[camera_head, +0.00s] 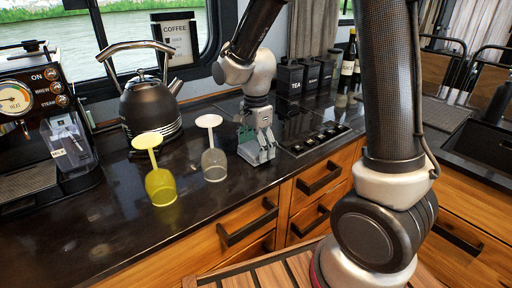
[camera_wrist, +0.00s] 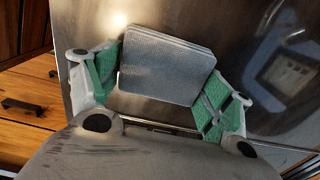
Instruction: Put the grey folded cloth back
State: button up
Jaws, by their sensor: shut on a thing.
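The grey folded cloth (camera_wrist: 165,68) shows in the wrist view as a flat, layered grey block between the two green-padded fingers of my gripper (camera_wrist: 160,85). The left pad meets its left edge and the right pad its lower right side. In the head view my gripper (camera_head: 257,150) points down at the dark counter, just left of the cooktop. I cannot tell whether the cloth touches the counter.
An upside-down clear glass (camera_head: 214,165) stands close left of my gripper, with an upside-down yellow glass (camera_head: 160,187) beyond it. A black kettle (camera_head: 150,108) and a coffee machine (camera_head: 35,125) stand farther left. The cooktop (camera_head: 318,137) and black canisters (camera_head: 290,78) are on the right.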

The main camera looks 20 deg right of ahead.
aim_at(256, 147)
jog(key=shift+f, duration=0.2)
jog(key=o, duration=1)
jog(key=shift+c, duration=0.2)
jog(key=shift+r, duration=0.15)
notch_tip(256, 147, up, 11)
jog(key=s+d+r+n+t, duration=0.2)
jog(key=s+d+r+n, duration=0.1)
jog(key=s+d+n, duration=0.4)
jog(key=s+d+r+n+t, duration=0.2)
jog(key=s+d+n, duration=0.5)
jog(key=s, duration=0.5)
jog(key=shift+s+r+t, duration=0.2)
jog(key=shift+r+t, duration=0.1)
jog(key=shift+r, duration=0.15)
